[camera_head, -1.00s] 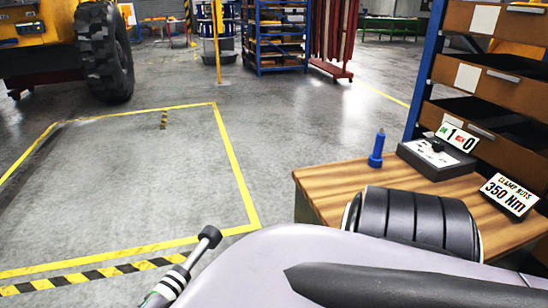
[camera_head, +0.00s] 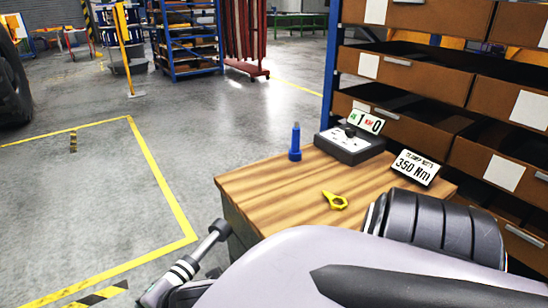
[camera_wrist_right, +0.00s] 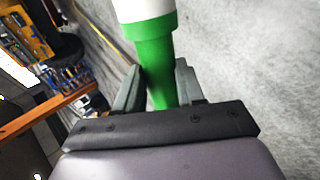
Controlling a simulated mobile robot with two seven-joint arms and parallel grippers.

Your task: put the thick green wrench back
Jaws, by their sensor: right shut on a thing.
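The thick green wrench (camera_wrist_right: 153,65) is in my right gripper (camera_wrist_right: 157,75). In the right wrist view its green shaft with a white band stands between the two fingers, which are shut on it; its far end is cut off by the top of the picture. In the head view the wrench (camera_head: 196,252) shows at lower left as a grey rod with a dark end and pale and green bands, tilted up to the right, left of the bench's near corner. My grey arm hides much of the right gripper there. My left gripper is not in view.
The wooden bench (camera_head: 270,190) carries a blue tool (camera_head: 295,143), a yellow ring-shaped piece (camera_head: 335,201), a grey box (camera_head: 350,147) and a "350 Nm" sign (camera_head: 413,167). Brown drawers (camera_head: 415,75) stand behind. Open floor (camera_head: 70,205) with yellow lines lies left.

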